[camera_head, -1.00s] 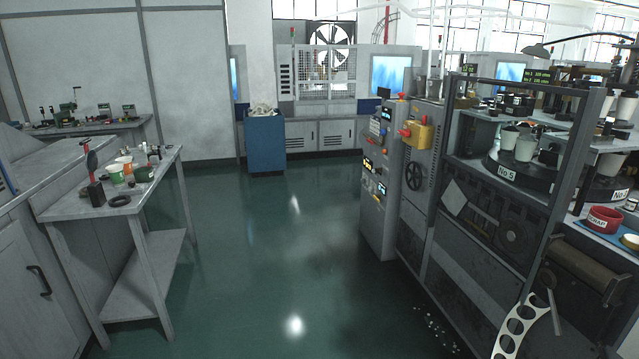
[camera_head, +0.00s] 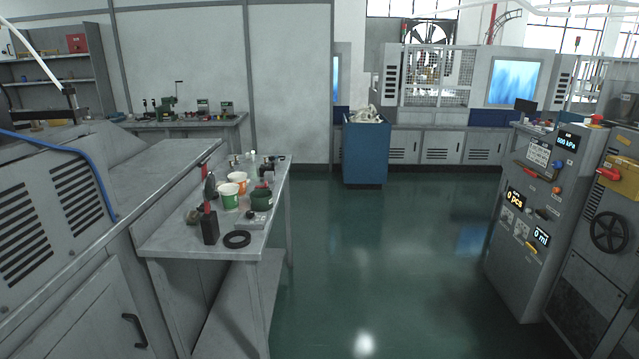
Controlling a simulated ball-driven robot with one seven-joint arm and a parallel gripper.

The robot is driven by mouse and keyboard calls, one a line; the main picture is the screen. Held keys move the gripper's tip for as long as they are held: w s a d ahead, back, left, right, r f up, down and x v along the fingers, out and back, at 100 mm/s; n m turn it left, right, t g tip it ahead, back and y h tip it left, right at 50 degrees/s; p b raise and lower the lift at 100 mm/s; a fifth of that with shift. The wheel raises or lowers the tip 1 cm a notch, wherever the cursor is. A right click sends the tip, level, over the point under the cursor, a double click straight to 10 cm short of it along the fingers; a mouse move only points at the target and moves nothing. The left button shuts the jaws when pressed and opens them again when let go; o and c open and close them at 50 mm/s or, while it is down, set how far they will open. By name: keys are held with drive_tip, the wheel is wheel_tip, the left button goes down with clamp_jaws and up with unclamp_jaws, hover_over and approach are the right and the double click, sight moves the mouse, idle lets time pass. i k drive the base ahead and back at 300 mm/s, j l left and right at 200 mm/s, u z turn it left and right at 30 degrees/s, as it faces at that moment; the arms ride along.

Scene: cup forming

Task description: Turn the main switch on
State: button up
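A yellow box (camera_head: 627,180) with a red handle (camera_head: 608,174) sits on the front of the grey machine at the right edge; it looks like the main switch, and its right part is cut off by the frame. I cannot tell its on or off position. A black handwheel (camera_head: 608,232) is below it. A grey control cabinet (camera_head: 515,255) stands left of it, with lit displays reading 500 kPa, 0 pcs and 0 ml. My gripper is not in view.
A grey workbench (camera_head: 187,238) with cups, a black ring (camera_head: 237,239) and small tools stands left of centre. A blue bin (camera_head: 366,152) stands at the back. The green floor (camera_head: 400,270) between bench and cabinet is clear.

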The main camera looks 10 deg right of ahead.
sight(612, 174)
drive_tip(key=i+z, duration=0.25)
drive_tip(key=i, duration=0.4)
drive_tip(key=i+z, duration=0.3)
drive_tip(key=i, duration=0.3)
drive_tip(key=i+j+z, duration=0.25)
drive_tip(key=i, duration=0.4)
